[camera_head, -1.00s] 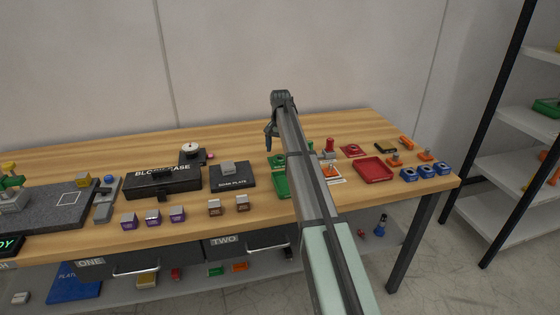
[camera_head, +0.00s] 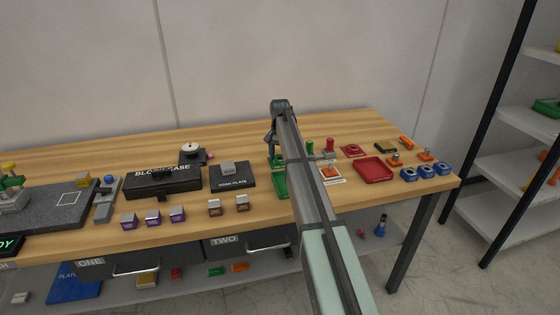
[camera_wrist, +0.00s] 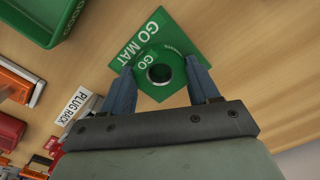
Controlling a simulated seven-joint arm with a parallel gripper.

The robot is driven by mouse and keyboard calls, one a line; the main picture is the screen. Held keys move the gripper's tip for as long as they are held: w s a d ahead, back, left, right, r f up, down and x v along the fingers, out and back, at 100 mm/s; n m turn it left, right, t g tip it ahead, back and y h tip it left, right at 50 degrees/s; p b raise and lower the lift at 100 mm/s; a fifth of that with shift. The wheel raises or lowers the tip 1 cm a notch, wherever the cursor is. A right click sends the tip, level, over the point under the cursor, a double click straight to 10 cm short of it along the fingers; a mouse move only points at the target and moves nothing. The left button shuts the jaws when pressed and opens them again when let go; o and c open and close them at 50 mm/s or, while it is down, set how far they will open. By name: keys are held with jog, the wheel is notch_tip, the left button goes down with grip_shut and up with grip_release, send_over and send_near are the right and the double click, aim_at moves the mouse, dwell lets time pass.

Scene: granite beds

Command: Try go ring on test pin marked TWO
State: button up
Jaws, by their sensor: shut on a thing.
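The green go ring (camera_wrist: 158,66) sits on the green GO MAT (camera_wrist: 130,39) in the wrist view, with a dark round hole in its middle. My gripper (camera_wrist: 160,74) has its blue-grey fingers on opposite sides of the ring and is shut on it. The ring appears still at the mat, not visibly raised. In the head view my gripper (camera_head: 271,148) is low over the table, and my arm hides part of the mat. I cannot make out a test pin marked TWO in either view.
A green tray (camera_head: 282,188) lies in front of the mat, partly behind my arm. A scan plate (camera_head: 246,181) is left. A drawer (camera_head: 255,247) is labelled TWO.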

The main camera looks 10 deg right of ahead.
jog(key=c, duration=0.4)
jog(key=shift+r, duration=0.1)
notch_tip(320, 180, up, 8)
jog(key=s+d+r+m, duration=0.1)
jog(key=s+d+r, duration=0.15)
jog(key=d, duration=0.45)
jog(key=s+d+r+m, duration=0.1)
jog(key=s+d, duration=0.2)
jog(key=d, duration=0.4)
jog(key=s+d+n, duration=0.2)
jog(key=s, duration=0.5)
jog(key=shift+s+d, duration=0.25)
jog(key=shift+f, duration=0.2)
